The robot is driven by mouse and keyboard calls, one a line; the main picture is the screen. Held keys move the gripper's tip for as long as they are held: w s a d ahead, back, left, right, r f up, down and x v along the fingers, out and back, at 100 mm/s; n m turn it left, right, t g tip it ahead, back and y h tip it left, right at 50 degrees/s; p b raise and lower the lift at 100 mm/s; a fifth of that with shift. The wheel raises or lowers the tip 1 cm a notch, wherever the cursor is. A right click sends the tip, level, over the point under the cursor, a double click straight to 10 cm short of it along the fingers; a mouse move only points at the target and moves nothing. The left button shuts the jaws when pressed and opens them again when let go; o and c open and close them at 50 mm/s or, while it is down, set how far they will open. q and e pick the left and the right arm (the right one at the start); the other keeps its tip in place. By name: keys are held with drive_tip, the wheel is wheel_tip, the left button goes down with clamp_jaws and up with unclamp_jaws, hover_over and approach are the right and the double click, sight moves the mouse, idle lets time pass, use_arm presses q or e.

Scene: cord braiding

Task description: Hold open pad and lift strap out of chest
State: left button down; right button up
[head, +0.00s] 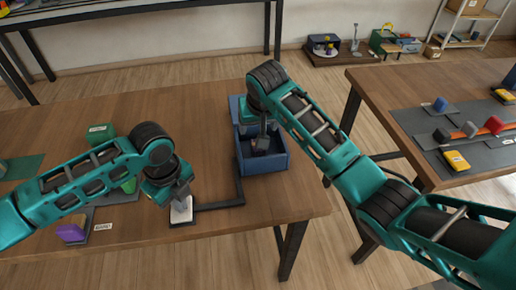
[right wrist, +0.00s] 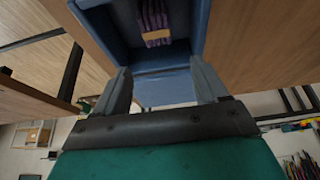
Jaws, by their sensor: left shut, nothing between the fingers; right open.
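The blue chest (head: 268,163) stands open on the wooden table, with its lid (head: 236,106) raised at the back, partly behind my right arm. The strap lies inside the chest; in the right wrist view it is a purple folded bundle (right wrist: 152,14) with a tan band (right wrist: 157,37). My right gripper (head: 262,142) points down into the chest opening. It is open, with the strap ahead of its fingers and nothing between them. The white pad (head: 181,214) lies at the front of the table. My left gripper (head: 183,197) is shut and empty, down at the pad, seemingly touching it.
A dark strip (head: 220,205) runs from the pad to the chest. A green box (head: 100,133) and a purple block (head: 71,232) lie to the left around my left arm. Another table (head: 430,75) with coloured blocks stands at right, across a gap.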

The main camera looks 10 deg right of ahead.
use_arm(q)
drive_tip(key=shift+a+f, duration=0.1)
use_arm(e)
drive_tip(key=shift+f, duration=3.6)
drive_tip(key=shift+c, duration=0.3)
drive_tip(key=c, duration=0.9)
drive_tip(key=shift+r, duration=4.8)
